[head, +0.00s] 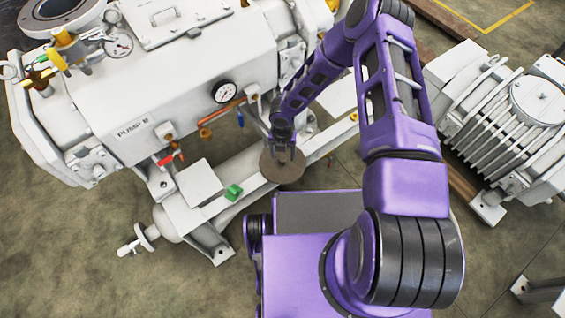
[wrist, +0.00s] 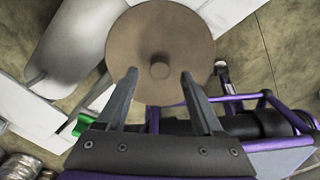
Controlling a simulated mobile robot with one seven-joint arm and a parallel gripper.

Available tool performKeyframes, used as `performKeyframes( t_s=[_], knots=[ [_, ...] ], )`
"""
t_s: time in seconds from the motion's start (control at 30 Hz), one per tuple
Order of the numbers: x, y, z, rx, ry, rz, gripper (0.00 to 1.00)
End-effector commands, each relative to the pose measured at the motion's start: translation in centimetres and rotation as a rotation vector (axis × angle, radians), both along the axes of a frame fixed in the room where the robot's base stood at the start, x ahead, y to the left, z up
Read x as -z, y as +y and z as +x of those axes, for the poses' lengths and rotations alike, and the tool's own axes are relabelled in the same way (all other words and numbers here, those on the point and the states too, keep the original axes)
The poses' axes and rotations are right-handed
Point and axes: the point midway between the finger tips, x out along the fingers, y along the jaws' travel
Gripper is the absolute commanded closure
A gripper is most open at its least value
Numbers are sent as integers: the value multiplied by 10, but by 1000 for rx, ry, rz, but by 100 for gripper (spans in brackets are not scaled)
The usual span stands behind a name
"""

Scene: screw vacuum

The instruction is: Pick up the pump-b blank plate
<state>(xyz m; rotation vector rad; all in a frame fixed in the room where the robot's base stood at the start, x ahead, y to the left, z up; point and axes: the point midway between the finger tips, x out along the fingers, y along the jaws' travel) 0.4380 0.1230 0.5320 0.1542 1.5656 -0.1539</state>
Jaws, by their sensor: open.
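The blank plate is a round brown disc with a short knob at its centre. In the head view the plate (head: 282,172) lies by the white base frame of the pump, partly covered by my gripper (head: 284,148). In the wrist view the plate (wrist: 178,32) fills the top middle, and my gripper (wrist: 158,76) is open with one fingertip on each side of the knob (wrist: 159,65). A gap shows between the knob and each finger. I cannot tell whether the fingertips touch the plate.
The white pump (head: 150,95), with gauges, valves and pipes, stands behind and left of the plate. A small green piece (head: 233,192) sits on the white frame left of the plate. A ribbed white machine (head: 515,125) stands at right. Open floor (head: 60,250) shows at lower left.

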Motion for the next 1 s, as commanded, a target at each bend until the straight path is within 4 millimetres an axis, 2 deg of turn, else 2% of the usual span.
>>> performKeyframes(
  t_s=[0.03,0.17,0.43,0.47,0.8,0.83,1.0],
  knots=[
    [9,0,0,1,2,0,32],
    [21,1,0,-1,1,0,32],
    [23,0,1,-1,-1,0,32],
    [23,0,1,-1,-1,0,35],
    [23,0,1,-1,-1,0,97],
    [23,0,1,-1,-1,0,100],
    [23,0,1,-1,-1,0,100]
  ],
)
